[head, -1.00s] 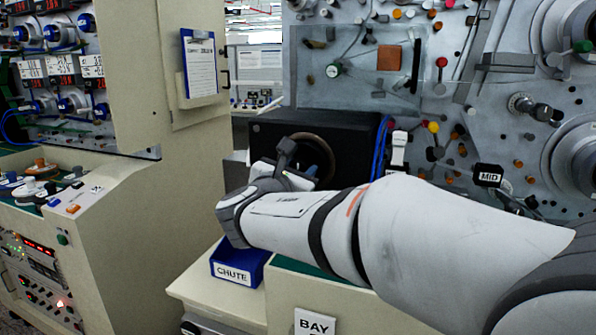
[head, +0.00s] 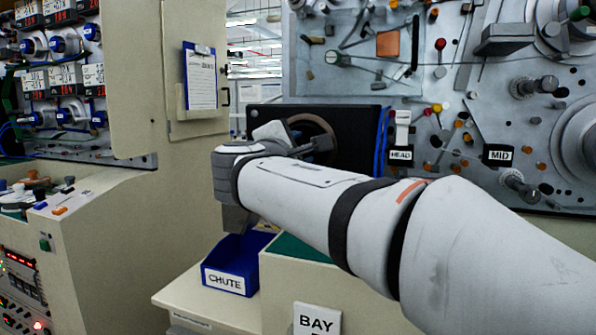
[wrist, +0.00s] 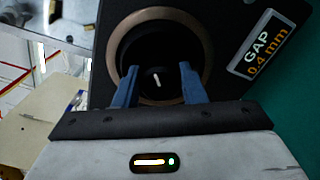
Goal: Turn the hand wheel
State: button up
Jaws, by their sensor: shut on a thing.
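The hand wheel (wrist: 157,82) shows in the wrist view as a dark round part with a white mark, inside a brownish ring (wrist: 203,52) on a black panel. My gripper (wrist: 158,69) has its two blue fingers on either side of the wheel, shut on it. The wheel's edges are partly covered by the fingers. In the head view the brownish ring (head: 325,128) shows on the black box (head: 355,140). My gripper (head: 285,140) reaches in front of it from the left, and the wheel and fingertips are mostly hidden there.
A label reading GAP 0.4 mm (wrist: 256,46) sits beside the ring. A blue CHUTE bin (head: 224,280) stands below my wrist. A BAY sign (head: 317,320) is on the cream cabinet front. Blue cables (head: 382,140) hang right of the box. A cream cabinet (head: 150,215) stands at left.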

jog(key=m+b, duration=0.3)
jog(key=f+m+b, duration=0.1)
jog(key=m+b, duration=0.2)
jog(key=b, duration=0.1)
jog(key=m+b, duration=0.3)
jog(key=m, duration=0.1)
jog(key=shift+r, duration=0.2)
jog(key=shift+m+b, duration=0.3)
jog(key=shift+m, duration=0.1)
jog(key=o, duration=1)
jog(key=shift+r, duration=0.1)
jog(key=p+v, duration=0.1)
jog(key=v, duration=0.7)
